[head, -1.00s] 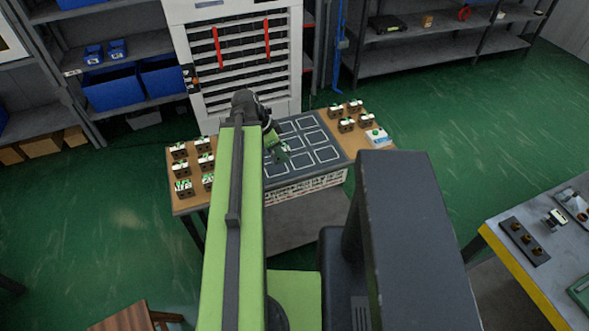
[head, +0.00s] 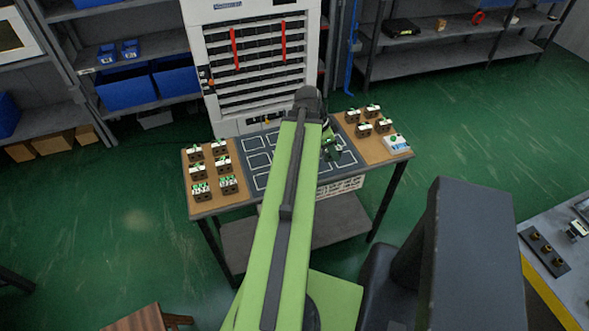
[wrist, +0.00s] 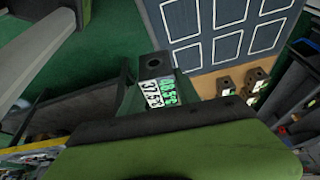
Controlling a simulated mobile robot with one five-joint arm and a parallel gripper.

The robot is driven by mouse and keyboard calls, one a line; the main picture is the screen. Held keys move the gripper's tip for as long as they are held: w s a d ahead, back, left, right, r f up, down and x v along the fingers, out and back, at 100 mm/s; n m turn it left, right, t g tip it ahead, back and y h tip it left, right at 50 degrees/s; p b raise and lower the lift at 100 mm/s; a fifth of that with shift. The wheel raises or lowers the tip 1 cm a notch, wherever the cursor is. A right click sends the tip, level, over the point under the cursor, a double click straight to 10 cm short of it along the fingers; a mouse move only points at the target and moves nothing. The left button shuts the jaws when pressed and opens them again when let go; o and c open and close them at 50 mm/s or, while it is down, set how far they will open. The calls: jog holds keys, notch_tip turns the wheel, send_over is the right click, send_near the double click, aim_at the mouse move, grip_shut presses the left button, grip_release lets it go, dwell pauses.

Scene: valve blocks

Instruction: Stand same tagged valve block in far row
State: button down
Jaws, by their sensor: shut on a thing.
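My gripper (head: 331,148) hangs over the right part of the dark mat (head: 249,178) in the head view. In the wrist view my gripper (wrist: 158,96) is shut on a dark valve block (wrist: 152,64). The block has a round hole and two number tags, one white and one green. The mat (wrist: 192,18) with white outlined rectangles lies beyond it in the wrist view. The outlines that show in both views are empty. My arm hides part of the mat in the head view, and I cannot tell the block's height above it.
Several tagged blocks stand on the table's left side, including a front one (head: 229,184). Several more, including one (head: 383,126), stand on the right, near a white-and-blue box (head: 395,143). A white drawer cabinet (head: 258,70) stands behind the table.

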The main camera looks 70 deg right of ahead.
jog(key=shift+n, duration=0.5)
jog(key=w+f+b, duration=0.2)
jog(key=w, duration=0.2)
jog(key=w+a+f+b, duration=0.1)
jog(key=w+f+b, duration=0.1)
jog(key=w, duration=0.2)
jog(key=w+f+b, duration=0.2)
jog(key=w, duration=0.2)
jog(key=shift+a+f+b, duration=0.35)
jog(key=shift+b, duration=0.05)
jog(key=shift+w+a+f, duration=0.1)
jog(key=shift+w+a, duration=0.15)
jog(key=shift+w, duration=0.2)
notch_tip(320, 180, down, 4)
jog(key=b, duration=0.4)
jog(key=shift+f, duration=0.1)
jog(key=c, duration=0.9)
grip_release()
